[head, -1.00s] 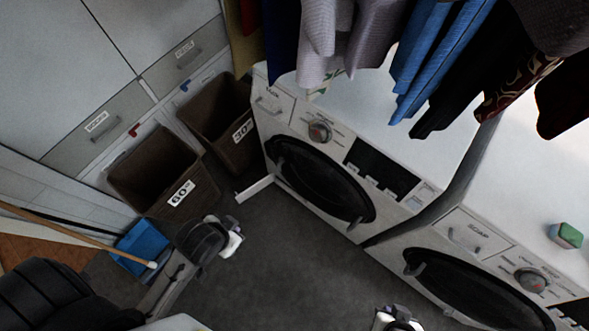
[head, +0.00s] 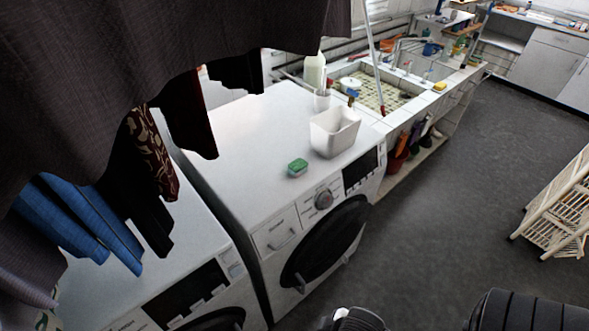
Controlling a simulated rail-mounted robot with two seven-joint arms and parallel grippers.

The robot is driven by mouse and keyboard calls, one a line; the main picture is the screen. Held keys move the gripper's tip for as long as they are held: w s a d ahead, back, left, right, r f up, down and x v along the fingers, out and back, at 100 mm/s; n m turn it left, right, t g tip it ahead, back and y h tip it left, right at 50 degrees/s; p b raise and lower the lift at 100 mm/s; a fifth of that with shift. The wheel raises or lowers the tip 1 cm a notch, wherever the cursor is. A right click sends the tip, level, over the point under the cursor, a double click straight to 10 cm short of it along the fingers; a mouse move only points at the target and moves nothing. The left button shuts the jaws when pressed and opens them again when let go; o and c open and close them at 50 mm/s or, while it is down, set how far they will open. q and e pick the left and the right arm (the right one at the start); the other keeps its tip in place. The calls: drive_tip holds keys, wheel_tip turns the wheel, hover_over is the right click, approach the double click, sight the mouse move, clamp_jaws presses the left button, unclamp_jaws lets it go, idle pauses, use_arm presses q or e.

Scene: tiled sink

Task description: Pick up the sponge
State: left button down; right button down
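A small green block with a pale, tan-looking side, which looks like a sponge (head: 298,167), lies on the white top of the right-hand washing machine, near its front edge. A small yellow block (head: 439,86), possibly another sponge, sits on the front rim of the tiled sink farther back. My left gripper is out of view. A dark rounded end part of my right arm (head: 354,320) shows at the bottom edge, well below and apart from the green block. Its fingers cannot be made out.
A white bin (head: 334,131) stands right of the green block on the washing machine (head: 240,135). Dark and blue clothes (head: 80,225) hang at the left. The tiled sink (head: 375,88) is behind. A wooden rack (head: 560,210) stands right; grey floor (head: 450,200) between is clear.

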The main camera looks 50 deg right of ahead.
drive_tip(key=c, duration=1.8)
unclamp_jaws()
drive_tip(key=o, duration=0.6)
drive_tip(key=shift+d, duration=0.15)
drive_tip(key=o, duration=1.1)
